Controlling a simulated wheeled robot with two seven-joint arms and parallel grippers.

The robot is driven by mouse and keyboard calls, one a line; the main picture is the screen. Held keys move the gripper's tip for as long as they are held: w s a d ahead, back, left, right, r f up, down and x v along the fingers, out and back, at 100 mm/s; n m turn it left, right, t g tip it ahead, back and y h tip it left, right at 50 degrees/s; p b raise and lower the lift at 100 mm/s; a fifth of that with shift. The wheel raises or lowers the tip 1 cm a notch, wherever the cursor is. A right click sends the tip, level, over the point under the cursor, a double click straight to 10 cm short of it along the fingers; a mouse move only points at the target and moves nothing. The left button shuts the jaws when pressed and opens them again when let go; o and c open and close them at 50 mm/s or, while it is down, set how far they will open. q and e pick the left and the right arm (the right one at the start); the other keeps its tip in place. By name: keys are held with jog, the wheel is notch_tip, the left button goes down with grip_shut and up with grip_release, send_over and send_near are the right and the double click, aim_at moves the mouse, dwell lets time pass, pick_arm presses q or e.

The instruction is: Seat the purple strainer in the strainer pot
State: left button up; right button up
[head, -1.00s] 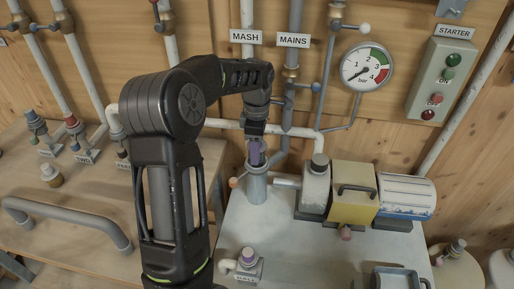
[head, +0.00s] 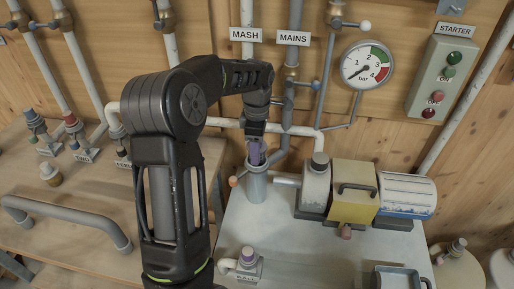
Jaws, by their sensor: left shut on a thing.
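The purple strainer (head: 255,155) is held upright in my left gripper (head: 255,143), which points down. The strainer pot (head: 256,186) is a grey-blue open cylinder on the pale table, below the MASH label. The strainer is over the pot's mouth, with its lower end at or just inside the rim; how deep it sits I cannot tell. The fingers are small here and partly hidden by the wrist. My right gripper does not show.
A pump with a yellow block (head: 352,190) stands right of the pot. A small red-tipped handle (head: 233,181) sticks out at the pot's left. Pipes and a pressure gauge (head: 366,66) are behind. A fitting labelled HALL (head: 247,262) stands in front; table between is clear.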

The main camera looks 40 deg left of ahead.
pick_arm(q)
jog(key=shift+f+b, duration=0.5)
jog(key=shift+f, duration=0.25)
jog(key=o, duration=1.6)
jog(key=shift+r, duration=0.15)
notch_tip(320, 180, up, 8)
jog(key=p, duration=0.5)
jog(key=shift+f+p, duration=0.25)
jog(key=shift+p, duration=0.15)
jog(key=shift+s+f, duration=0.1)
